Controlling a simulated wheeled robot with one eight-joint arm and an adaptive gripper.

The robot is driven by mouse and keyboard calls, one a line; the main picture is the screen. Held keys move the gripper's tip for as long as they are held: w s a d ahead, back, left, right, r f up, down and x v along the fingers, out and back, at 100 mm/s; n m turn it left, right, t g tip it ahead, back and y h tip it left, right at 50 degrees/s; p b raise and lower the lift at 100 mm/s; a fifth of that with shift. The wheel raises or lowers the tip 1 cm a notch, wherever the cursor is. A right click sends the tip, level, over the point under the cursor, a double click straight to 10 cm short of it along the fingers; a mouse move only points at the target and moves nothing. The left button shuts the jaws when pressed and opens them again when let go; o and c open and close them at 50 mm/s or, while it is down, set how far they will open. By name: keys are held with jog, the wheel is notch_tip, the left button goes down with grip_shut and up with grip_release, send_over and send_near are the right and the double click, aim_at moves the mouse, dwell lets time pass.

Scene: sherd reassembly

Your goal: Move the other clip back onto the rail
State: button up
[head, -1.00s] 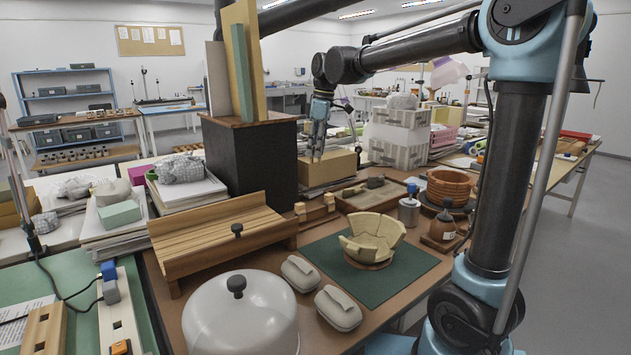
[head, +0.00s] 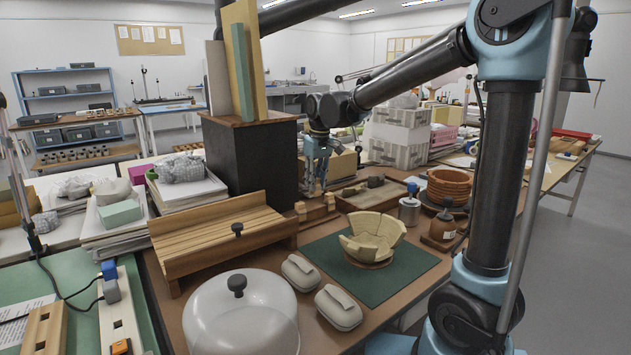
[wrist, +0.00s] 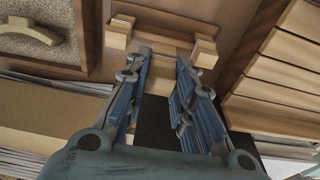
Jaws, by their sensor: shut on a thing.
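My gripper (head: 314,190) is just above a small wooden rail (head: 316,216) with a raised block at each end. The wrist view shows the end blocks (wrist: 120,30) beyond my fingers, one on each side. My gripper in the wrist view (wrist: 163,58) is shut on a small pale piece (wrist: 158,80), seemingly the clip, which the fingers partly hide. I cannot tell whether the piece touches the rail. No other clip can be made out clearly.
A slatted wooden rack (head: 222,236) lies left of the rail, near a black pedestal (head: 250,160). A pale sherd bowl (head: 374,234) stands on a green mat (head: 395,282) to the right. A tray (head: 350,198) lies behind. A clear dome (head: 240,315) is in front.

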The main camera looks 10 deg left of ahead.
send_over(315, 208)
jog(key=shift+w+f, duration=0.15)
jog(key=shift+f, duration=2)
jog(key=shift+f, duration=1.45)
dwell(1.8)
dwell(0.4)
jog(key=o, duration=0.8)
jog(key=shift+c, duration=0.2)
jog(key=shift+r, duration=0.1)
jog(key=r, duration=0.4)
jog(key=s+d+r, duration=0.1)
jog(key=r, duration=0.6)
jog(key=shift+s+d+r, duration=0.15)
jog(key=shift+d+r, duration=0.1)
jog(key=shift+r, duration=0.1)
